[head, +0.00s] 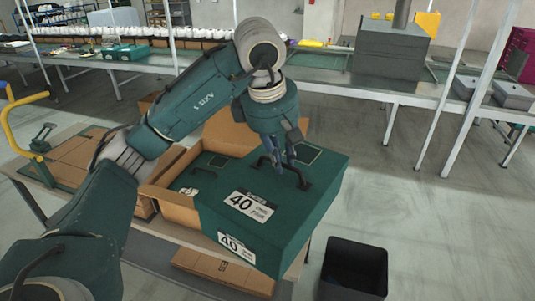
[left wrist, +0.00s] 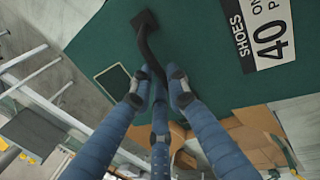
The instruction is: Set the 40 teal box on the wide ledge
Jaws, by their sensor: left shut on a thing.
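The 40 teal box (head: 312,200) has white "40" labels on its top and its side, and a black handle on top. It also fills much of the left wrist view (left wrist: 205,45). My left gripper (head: 284,158) is shut on the handle, its fingers around the bar in the left wrist view (left wrist: 158,88). The box overlaps the right part of an open cardboard carton (head: 180,214) and appears to hang above the work table. I cannot tell which surface is the wide ledge. My right gripper is not in view.
Another teal box (head: 196,180) sits inside the carton. A black bin (head: 355,268) stands on the floor at the lower right. A long bench (head: 330,76) with shoes runs across the back. Open floor lies to the right.

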